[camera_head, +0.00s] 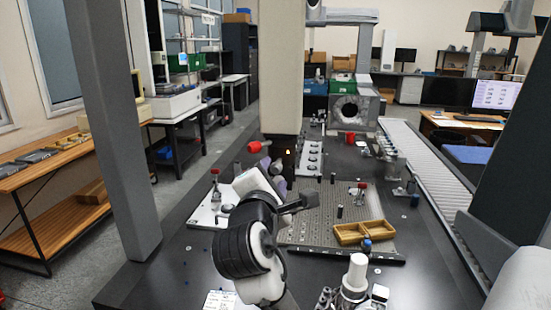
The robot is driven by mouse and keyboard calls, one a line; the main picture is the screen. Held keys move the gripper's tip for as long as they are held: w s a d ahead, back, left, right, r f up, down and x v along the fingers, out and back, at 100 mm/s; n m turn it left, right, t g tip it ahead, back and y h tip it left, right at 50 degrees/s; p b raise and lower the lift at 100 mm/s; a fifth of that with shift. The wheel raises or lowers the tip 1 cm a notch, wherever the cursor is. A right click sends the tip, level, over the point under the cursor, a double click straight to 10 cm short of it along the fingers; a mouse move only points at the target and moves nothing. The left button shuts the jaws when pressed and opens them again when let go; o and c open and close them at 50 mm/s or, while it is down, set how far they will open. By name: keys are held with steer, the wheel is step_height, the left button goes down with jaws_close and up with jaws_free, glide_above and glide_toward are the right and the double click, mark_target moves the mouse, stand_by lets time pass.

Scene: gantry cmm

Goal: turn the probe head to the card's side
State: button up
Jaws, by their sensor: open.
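The probe head (290,154) is a small dark unit with an orange mark, under the pale vertical column of the measuring machine. A red-tipped part (254,147) sticks out to its left. My gripper (271,167) appears just below and left of the head, with its fingers open and close to it. I cannot tell whether they touch it. My white hand and black wrist hide the head's lower part. A white printed card (220,300) lies on the dark table at the bottom edge of the picture; its print is too small to read.
A perforated plate (310,229) covers the table's middle, with a wooden tray (362,232) on its right. A white plate with fixtures (205,217) lies left of my arm. A grey gantry post (113,120) stands at left. A roller conveyor (420,160) runs along the right.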

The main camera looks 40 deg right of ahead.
mark_target(274, 171)
steer(key=shift+p+x, duration=0.4)
steer(key=shift+x, duration=1.65)
steer(key=shift+c, duration=0.4)
jaws_close()
